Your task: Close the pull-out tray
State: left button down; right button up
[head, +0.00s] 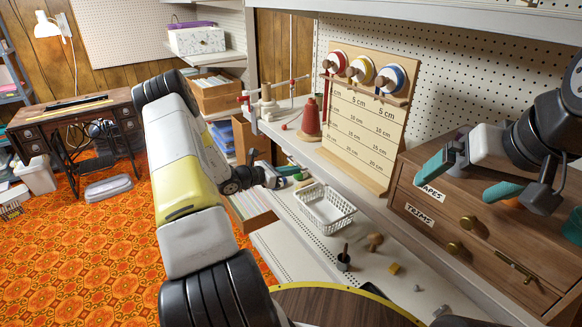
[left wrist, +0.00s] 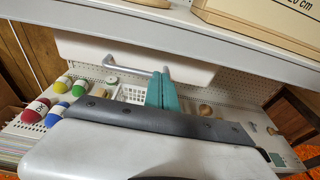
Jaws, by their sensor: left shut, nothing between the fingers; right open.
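A white panel with a grey bar handle (left wrist: 135,61), which looks like the front of the pull-out tray (left wrist: 90,50), sits under the shelf edge in the left wrist view. My left gripper (left wrist: 163,75) is shut and empty, its teal fingers at the right end of the handle; I cannot tell whether they touch it. In the head view my left arm reaches to the space under the counter, and the tray front is not clearly seen there. My right gripper (head: 468,178) is open and empty in front of a wooden drawer chest (head: 455,232).
A measuring board (head: 358,125) and red cone (head: 311,118) stand on the counter.

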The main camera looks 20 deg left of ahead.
aim_at(307, 166)
pick_arm(q)
jog(key=x, duration=0.3)
jog(key=shift+w+d+r, duration=0.1)
jog(key=shift+r, duration=0.15)
jog(key=shift+w+d+r, duration=0.15)
jog(key=shift+w, duration=0.05)
jog(key=shift+w+d+r, duration=0.1)
